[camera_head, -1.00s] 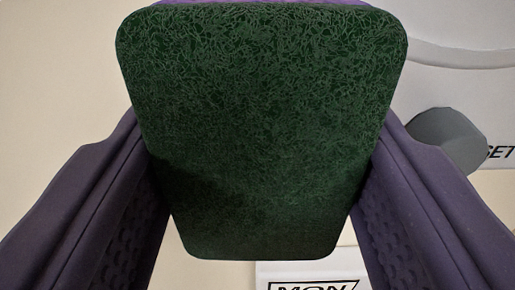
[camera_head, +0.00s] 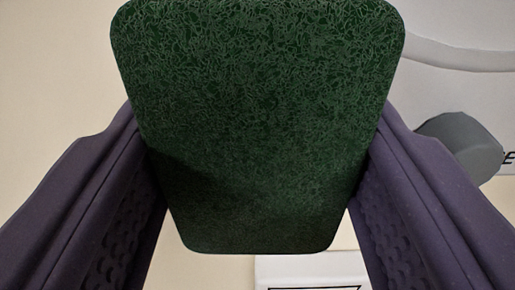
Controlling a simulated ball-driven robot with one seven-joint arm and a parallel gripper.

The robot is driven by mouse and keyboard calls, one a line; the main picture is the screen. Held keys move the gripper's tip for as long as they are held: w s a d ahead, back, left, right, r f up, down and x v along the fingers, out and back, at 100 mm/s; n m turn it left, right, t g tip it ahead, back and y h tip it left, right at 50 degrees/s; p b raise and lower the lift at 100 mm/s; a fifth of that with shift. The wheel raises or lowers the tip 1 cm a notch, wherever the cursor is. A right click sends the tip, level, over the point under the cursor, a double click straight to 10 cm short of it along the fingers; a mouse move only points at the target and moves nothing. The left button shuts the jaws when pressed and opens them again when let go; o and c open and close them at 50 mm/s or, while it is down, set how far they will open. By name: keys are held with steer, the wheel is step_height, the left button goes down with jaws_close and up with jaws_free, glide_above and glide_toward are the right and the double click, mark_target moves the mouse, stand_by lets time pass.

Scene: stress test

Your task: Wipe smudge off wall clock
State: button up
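My gripper (camera_head: 257,170) shows as two dark purple fingers, one on each side of the picture. It is shut on a dark green scouring pad (camera_head: 255,120), which sits between the fingers and fills the middle of the view. The pad's lower part is in shadow. I cannot see a wall clock clearly or any smudge; the pad hides much of what lies behind it.
A beige wall (camera_head: 50,60) fills the left. At the right is a white panel (camera_head: 455,90) with a grey curved line and partly cut-off black lettering. A grey rounded knob-like thing (camera_head: 460,145) is in front of it. A white box-like thing (camera_head: 310,268) with a black frame shows at the bottom.

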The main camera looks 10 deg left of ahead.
mark_target(350, 141)
steer(key=shift+w+a, duration=0.1)
steer(key=shift+w, duration=0.55)
steer(key=shift+f+b, duration=0.1)
steer(key=shift+b, duration=0.35)
steer(key=shift+f+b, duration=0.1)
steer(key=shift+b, duration=0.45)
steer(key=shift+w+d+b, duration=0.15)
steer(key=shift+d+b, duration=0.55)
steer(key=shift+b, duration=0.25)
steer(key=shift+d, duration=0.3)
steer(key=shift+w+d+r+p, duration=0.1)
steer(key=shift+d+r+p, duration=0.25)
steer(key=shift+p, duration=0.1)
steer(key=shift+w+d+f, duration=0.15)
steer(key=shift+w+d, duration=0.05)
steer(key=shift+d, duration=0.35)
